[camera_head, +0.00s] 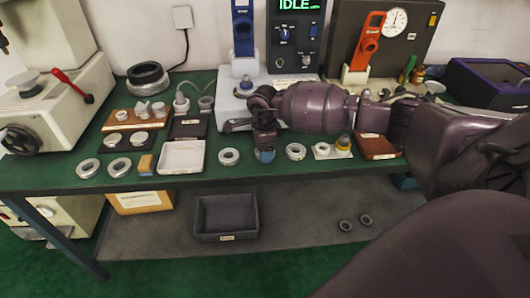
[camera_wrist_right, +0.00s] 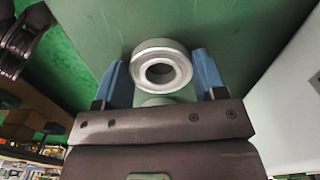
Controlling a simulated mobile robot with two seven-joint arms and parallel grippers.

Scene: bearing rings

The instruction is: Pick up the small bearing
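Several silver bearing rings lie flat on the green bench top. In the head view one ring (camera_head: 229,157) lies just left of my right gripper (camera_head: 265,155), and another ring (camera_head: 295,152) lies just right of it. I cannot tell by size which is the small bearing. In the right wrist view a silver ring (camera_wrist_right: 161,68) shows between and slightly beyond the two blue fingertips of my right gripper (camera_wrist_right: 163,80), with a gap to each finger. The gripper is open and holds nothing. A second pale round shape (camera_wrist_right: 158,101) is partly hidden behind the gripper body. My left gripper is out of view.
Two more rings (camera_head: 88,168) (camera_head: 119,167) lie at the bench's left front. A white tray (camera_head: 182,157) stands left of the gripper, a small pad with parts (camera_head: 333,149) to the right. Instruments line the back. A grey bin (camera_head: 225,217) sits on the lower shelf.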

